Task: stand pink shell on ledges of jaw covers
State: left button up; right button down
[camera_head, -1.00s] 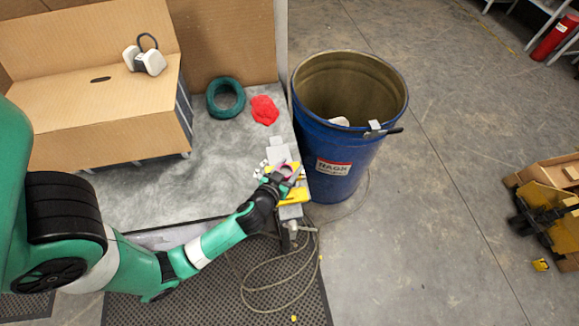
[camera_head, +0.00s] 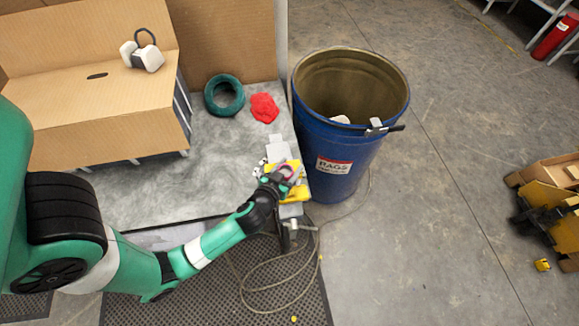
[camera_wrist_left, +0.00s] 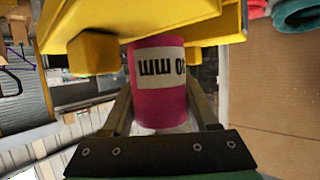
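The pink shell (camera_wrist_left: 160,95), a short cylinder with a white printed label, sits between the fingers of my left gripper (camera_wrist_left: 161,112) in the left wrist view. The fingers press along both its sides. Its far end meets or passes behind the yellow jaw covers (camera_wrist_left: 150,22); I cannot tell whether it rests on a ledge. In the head view my left gripper (camera_head: 282,178) is at the vise by the table's right edge, with the pink shell (camera_head: 287,171) small in it, over the yellow jaw covers (camera_head: 298,194). My right gripper is not in view.
A blue rag drum (camera_head: 335,150) stands close to the right of the vise. A red cloth (camera_head: 264,108) and a dark green tape ring (camera_head: 224,95) lie behind. A hose (camera_head: 275,270) loops in front.

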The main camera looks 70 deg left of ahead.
pick_arm(q)
jog(key=o, duration=0.4)
jog(key=shift+o, duration=0.2)
jog(key=v, duration=0.7)
jog(key=shift+s+d+r, duration=0.1)
jog(key=shift+s+d, duration=0.05)
jog(key=shift+d, duration=0.15)
jog(key=shift+s+d+r+p, duration=0.45)
jog(key=shift+s+r+p, duration=0.2)
jog(key=shift+r, duration=0.05)
jog(key=p+v, duration=0.1)
jog(key=p, duration=0.4)
jog(key=shift+s+d+r, duration=0.15)
jog(key=shift+d, duration=0.05)
jog(key=shift+s+d+f+p, duration=0.2)
jog(key=shift+s+p, duration=0.05)
jog(key=shift+p, duration=0.25)
